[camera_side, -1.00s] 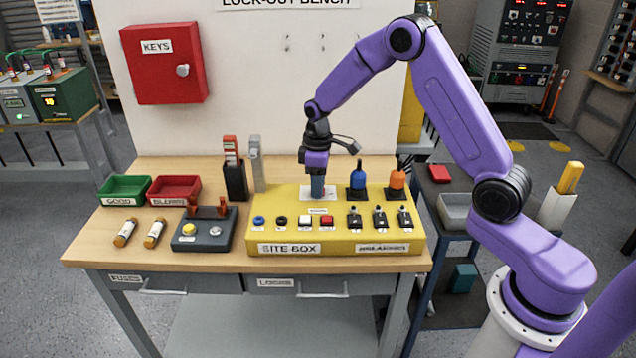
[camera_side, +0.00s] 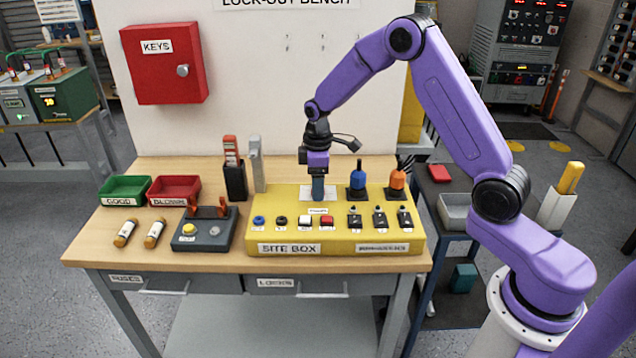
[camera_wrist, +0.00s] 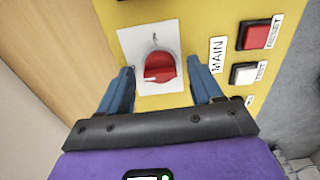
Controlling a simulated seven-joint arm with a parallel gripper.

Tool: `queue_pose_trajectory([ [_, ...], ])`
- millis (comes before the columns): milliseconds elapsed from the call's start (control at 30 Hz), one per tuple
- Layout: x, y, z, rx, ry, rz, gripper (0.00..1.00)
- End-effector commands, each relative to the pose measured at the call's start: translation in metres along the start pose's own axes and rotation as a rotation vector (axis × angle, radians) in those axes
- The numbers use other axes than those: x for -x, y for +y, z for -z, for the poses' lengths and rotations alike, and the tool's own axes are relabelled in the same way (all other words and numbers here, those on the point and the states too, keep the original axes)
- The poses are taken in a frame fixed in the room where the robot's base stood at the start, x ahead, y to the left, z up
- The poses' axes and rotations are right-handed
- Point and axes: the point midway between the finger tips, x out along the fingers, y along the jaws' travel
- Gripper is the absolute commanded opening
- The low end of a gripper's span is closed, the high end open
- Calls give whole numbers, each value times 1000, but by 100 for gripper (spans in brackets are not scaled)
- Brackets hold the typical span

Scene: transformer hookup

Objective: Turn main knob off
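The main knob (camera_wrist: 160,68) is a red round knob on a white plate (camera_wrist: 133,42), beside a label reading MAIN (camera_wrist: 217,55) in the wrist view. My gripper (camera_wrist: 160,66) is open, with one blue finger on each side of the knob and a visible gap to it on both sides. In the side view my gripper (camera_side: 318,198) points straight down over the back of the yellow site box (camera_side: 270,200); its fingers hide the knob there.
A red button (camera_wrist: 257,36) and a white button (camera_wrist: 244,74) sit beside the MAIN label. Blue (camera_side: 357,178) and orange (camera_side: 397,180) upright handles stand right of my gripper.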

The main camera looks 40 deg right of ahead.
Motion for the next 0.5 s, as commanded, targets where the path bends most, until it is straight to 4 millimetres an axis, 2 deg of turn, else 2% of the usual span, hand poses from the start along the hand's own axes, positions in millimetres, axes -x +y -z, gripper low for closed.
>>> queue_pose_trajectory([
  [267,1,0,0,-1,-1,1,65],
  [367,8,0,0,-1,1,-1,65],
  [500,29,1,0,-2,2,-2,65],
])
